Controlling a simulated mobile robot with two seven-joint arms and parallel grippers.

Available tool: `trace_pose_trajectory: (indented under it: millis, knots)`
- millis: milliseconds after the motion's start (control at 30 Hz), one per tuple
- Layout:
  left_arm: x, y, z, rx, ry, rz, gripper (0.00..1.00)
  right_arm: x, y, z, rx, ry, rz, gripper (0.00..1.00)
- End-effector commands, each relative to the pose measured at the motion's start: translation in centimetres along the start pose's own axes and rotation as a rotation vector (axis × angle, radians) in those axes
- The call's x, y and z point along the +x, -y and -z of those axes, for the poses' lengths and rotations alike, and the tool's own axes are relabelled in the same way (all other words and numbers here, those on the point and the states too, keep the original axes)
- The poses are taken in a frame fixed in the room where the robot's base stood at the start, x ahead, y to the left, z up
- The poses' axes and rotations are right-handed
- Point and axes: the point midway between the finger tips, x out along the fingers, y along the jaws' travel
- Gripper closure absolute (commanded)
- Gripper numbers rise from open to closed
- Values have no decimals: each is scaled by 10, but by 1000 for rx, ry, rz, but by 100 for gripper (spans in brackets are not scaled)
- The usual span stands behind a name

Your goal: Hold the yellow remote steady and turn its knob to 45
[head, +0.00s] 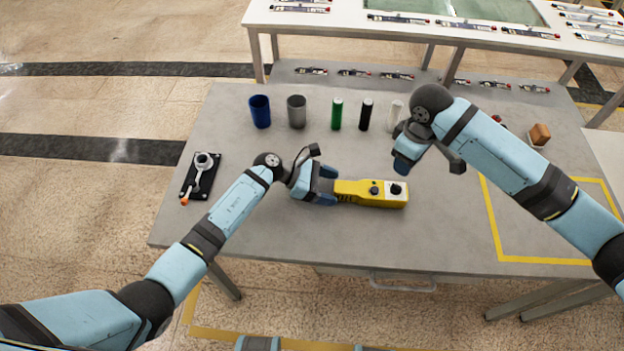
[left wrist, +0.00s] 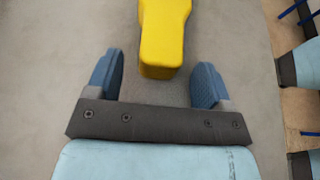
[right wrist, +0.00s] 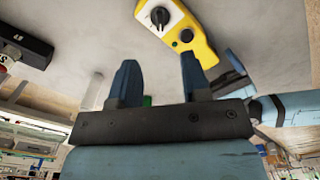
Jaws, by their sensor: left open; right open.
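The yellow remote (head: 368,195) lies flat on the grey table, its dark knob (head: 396,189) on a white dial at the right end and a second black button beside it. My left gripper (head: 326,186) is open at the remote's left end. In the left wrist view, the remote's narrow end (left wrist: 160,60) lies just ahead of the open fingers (left wrist: 158,82), centred and not gripped. My right gripper (head: 402,165) is open above the table, behind the knob end. In the right wrist view, the knob (right wrist: 160,16) shows beyond the open, empty fingers (right wrist: 158,78). I cannot read the dial's numbers.
A blue cup (head: 260,111), a grey cup (head: 297,111) and green (head: 337,114), black (head: 366,115) and white cylinders (head: 394,114) stand behind. A black board with a metal tool (head: 201,176) lies left. Yellow tape (head: 490,220) marks the right side; the front table area is clear.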

Motion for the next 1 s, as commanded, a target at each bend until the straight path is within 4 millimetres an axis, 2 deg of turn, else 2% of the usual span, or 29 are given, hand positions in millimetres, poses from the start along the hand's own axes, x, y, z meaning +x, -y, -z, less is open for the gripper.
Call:
trace_pose_trajectory:
  millis: [167, 467, 733, 800, 1000]
  knots:
    - [13, 0, 0, 0, 1, 0, 26, 0, 0, 0, 0, 0, 0, 57]
    - [15, 0, 0, 0, 0, 0, 26, 0, 0, 0, 0, 0, 0, 57]
    - [14, 0, 0, -1, 0, 0, 85, 0, 0, 0, 0, 0, 0, 57]
    - [14, 0, 0, -1, 0, 0, 89, 0, 0, 0, 0, 1, 0, 63]
    - [14, 0, 0, -1, 0, 0, 89, 0, 2, 16, 17, 81, 24, 63]
